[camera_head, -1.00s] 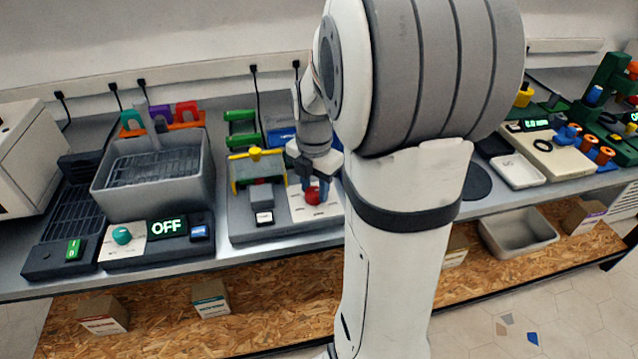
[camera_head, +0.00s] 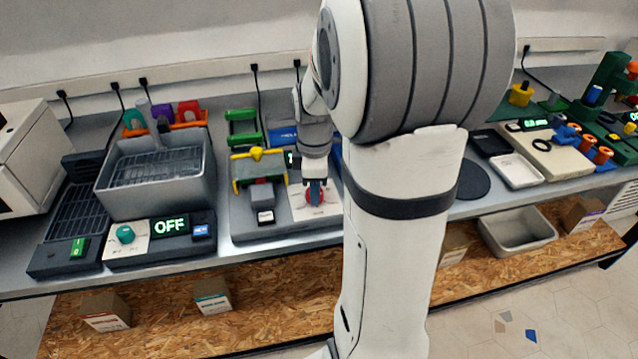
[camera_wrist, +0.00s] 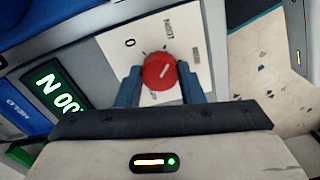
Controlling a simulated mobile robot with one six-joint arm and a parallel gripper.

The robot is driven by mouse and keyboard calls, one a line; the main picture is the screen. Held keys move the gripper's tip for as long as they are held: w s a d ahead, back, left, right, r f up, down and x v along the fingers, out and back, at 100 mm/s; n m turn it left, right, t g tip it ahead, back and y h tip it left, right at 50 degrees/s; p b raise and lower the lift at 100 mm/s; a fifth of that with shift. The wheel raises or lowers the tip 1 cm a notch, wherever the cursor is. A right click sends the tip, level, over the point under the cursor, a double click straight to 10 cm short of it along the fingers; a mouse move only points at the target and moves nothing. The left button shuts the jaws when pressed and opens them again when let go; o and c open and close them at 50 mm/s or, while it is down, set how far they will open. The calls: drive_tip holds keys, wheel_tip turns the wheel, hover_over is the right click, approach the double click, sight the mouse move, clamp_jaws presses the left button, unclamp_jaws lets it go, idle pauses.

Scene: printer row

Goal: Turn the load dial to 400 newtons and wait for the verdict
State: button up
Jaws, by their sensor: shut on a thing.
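The red round load dial (camera_wrist: 159,72) sits on a white panel (camera_wrist: 118,45) with printed marks and a 0, and has a pale pointer line on its top. My gripper (camera_wrist: 162,76) is shut on the dial, with one blue finger on either side of it. In the head view the dial (camera_head: 313,197) shows below my gripper at the tester's right front. The tester's green display (camera_wrist: 60,97) is turned in the wrist view and partly cut off; I can read "N" and "00", but not the whole value. A blue "HELD" key or label (camera_wrist: 17,113) lies beside it.
The tester's yellow-topped fixture (camera_head: 258,157) stands just left of my gripper. Further left are a grey basin (camera_head: 150,195) and a panel reading OFF (camera_head: 170,225). My arm hides the bench right of the tester.

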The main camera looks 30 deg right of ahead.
drive_tip(key=m, duration=0.4)
drive_tip(key=shift+s+a+f+m, duration=0.1)
drive_tip(key=shift+s+f+m, duration=0.1)
drive_tip(key=shift+m, duration=0.1)
drive_tip(key=m, duration=0.5)
drive_tip(key=shift+p, duration=0.35)
drive_tip(key=m, duration=0.9)
drive_tip(key=shift+m, duration=0.3)
drive_tip(key=m, duration=0.4)
drive_tip(key=shift+p, duration=0.3)
drive_tip(key=m, duration=0.9)
drive_tip(key=shift+m, duration=2)
